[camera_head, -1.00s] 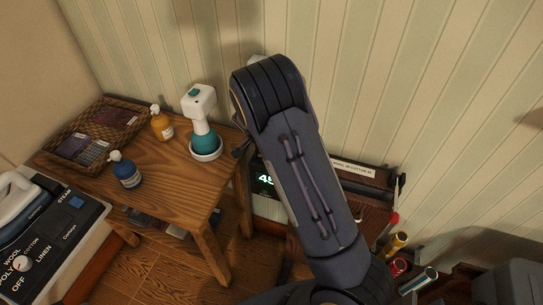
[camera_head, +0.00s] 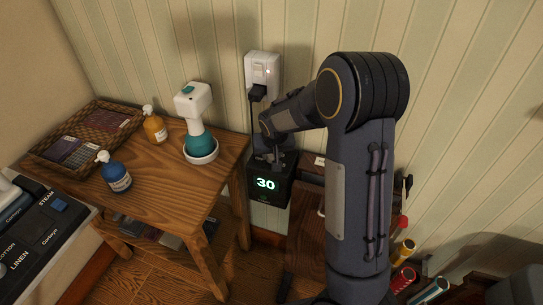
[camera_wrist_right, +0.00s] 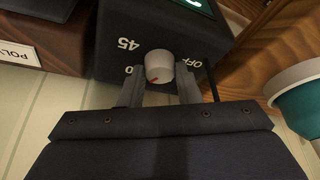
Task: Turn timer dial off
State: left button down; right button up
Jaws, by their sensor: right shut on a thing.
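The timer (camera_head: 268,184) is a black box low against the wall, beside the wooden table; its lit display reads 30. In the right wrist view its dial (camera_wrist_right: 159,65) is a pale knob with a red mark pointing to the lower left. "45" is printed at its upper left and "OFF" at its right; another label is partly hidden. My right gripper (camera_wrist_right: 160,80) is shut on the dial, one finger on each side. In the head view the right gripper (camera_head: 272,156) is at the top of the timer. My left gripper is not in view.
A wall outlet (camera_head: 262,75) with a black plug is above the timer. Colored rolls (camera_head: 402,252) stand at lower right.

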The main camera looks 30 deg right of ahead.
jog(key=n, duration=0.2)
jog(key=n+y, duration=0.1)
jog(key=n, duration=0.1)
jog(key=n+y+b, duration=0.1)
jog(key=n, duration=0.1)
jog(key=shift+d, duration=0.35)
jog(key=n+y, duration=0.1)
jog(key=n, duration=0.2)
jog(key=n+y, duration=0.1)
jog(key=n, duration=0.2)
jog(key=shift+w+n+g+y+b, duration=0.1)
jog(key=shift+n+g+y+b, duration=0.2)
jog(key=shift+n+g, duration=0.1)
jog(key=n+g+y, duration=0.1)
jog(key=n, duration=0.3)
jog(key=shift+w+d, duration=0.1)
jog(key=shift+n+g+p, duration=0.35)
jog(key=shift+n+g, duration=0.25)
jog(key=shift+n, duration=0.7)
jog(key=o, duration=1)
jog(key=shift+c, duration=0.2)
